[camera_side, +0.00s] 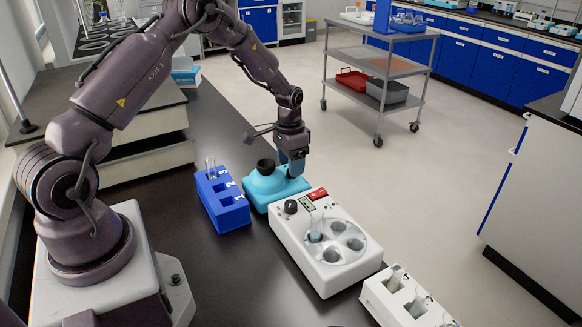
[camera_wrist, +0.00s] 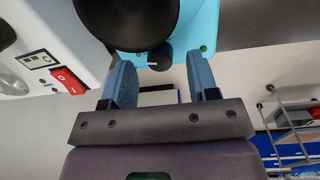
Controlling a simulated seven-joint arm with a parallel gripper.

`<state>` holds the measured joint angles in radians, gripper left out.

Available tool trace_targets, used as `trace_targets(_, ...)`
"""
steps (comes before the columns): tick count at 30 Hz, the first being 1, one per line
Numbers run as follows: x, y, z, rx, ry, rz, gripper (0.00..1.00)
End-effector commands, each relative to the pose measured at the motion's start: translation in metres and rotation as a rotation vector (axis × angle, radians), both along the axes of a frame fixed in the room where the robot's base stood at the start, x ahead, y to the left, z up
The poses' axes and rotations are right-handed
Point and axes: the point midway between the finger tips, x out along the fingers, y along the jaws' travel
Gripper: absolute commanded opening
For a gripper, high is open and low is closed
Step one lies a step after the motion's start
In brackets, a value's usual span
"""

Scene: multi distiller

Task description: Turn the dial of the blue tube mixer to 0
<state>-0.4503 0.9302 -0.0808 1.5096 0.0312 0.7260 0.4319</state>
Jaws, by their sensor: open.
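The blue tube mixer (camera_side: 264,192) stands on the dark bench with a black cup (camera_side: 265,166) on top. In the wrist view its light-blue body (camera_wrist: 206,22) and the large black cup (camera_wrist: 125,18) fill the top. Its small dark dial (camera_wrist: 161,57) has a white mark near its left side; I cannot read any numbers. My gripper (camera_side: 294,166) points down at the mixer's right end. In the wrist view its blue fingers (camera_wrist: 160,66) are open, one on each side of the dial, with visible gaps. The side view hides the dial.
A blue numbered rack (camera_side: 222,203) with a tube stands left of the mixer. A white device (camera_side: 290,236) with a red switch (camera_side: 318,194) and round wells stands close in front. A white rack (camera_side: 385,300) holds tubes further right.

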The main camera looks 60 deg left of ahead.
Motion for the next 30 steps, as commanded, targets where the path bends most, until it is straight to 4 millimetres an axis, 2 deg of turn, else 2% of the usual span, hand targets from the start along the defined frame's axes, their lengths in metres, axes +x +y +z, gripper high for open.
trace_targets(6, 0.0, -0.001, -0.015, 0.001, 0.0, 0.0, 0.54)
trace_targets(14, 0.0, -0.001, -0.016, 0.001, -0.001, 0.0, 0.54)
trace_targets(21, 0.0, -0.001, -0.016, 0.001, -0.001, 0.0, 0.05)
trace_targets(25, 0.0, -0.001, -0.016, 0.001, -0.001, 0.022, 0.05)
trace_targets(30, 0.0, -0.001, -0.015, 0.002, -0.001, 0.185, 0.05)
